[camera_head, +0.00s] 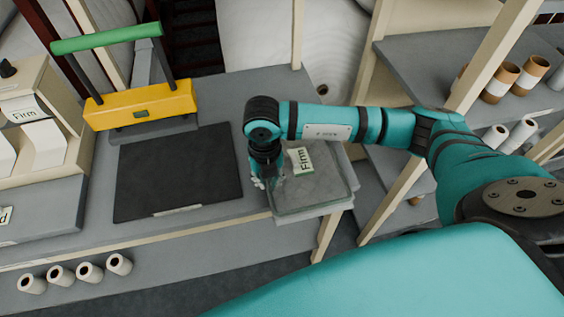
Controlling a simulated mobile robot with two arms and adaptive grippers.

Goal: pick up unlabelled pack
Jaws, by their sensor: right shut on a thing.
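My right gripper (265,178) points down at the left edge of a grey, see-through flat pack or tray (325,193) at the right end of the worktop. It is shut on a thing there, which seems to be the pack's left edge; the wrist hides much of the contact. A small card reading "Firm" (303,160) shows on or just behind this grey piece; I cannot tell whether it is fixed to it. My left gripper is out of view.
A black mat (178,172) lies left of the gripper, with a yellow press with a green handle (140,105) behind it. A dispenser labelled "Firm" (28,115) stands far left. Several rolls lie on the lower shelf (140,285). A wooden post (490,60) and shelves stand right.

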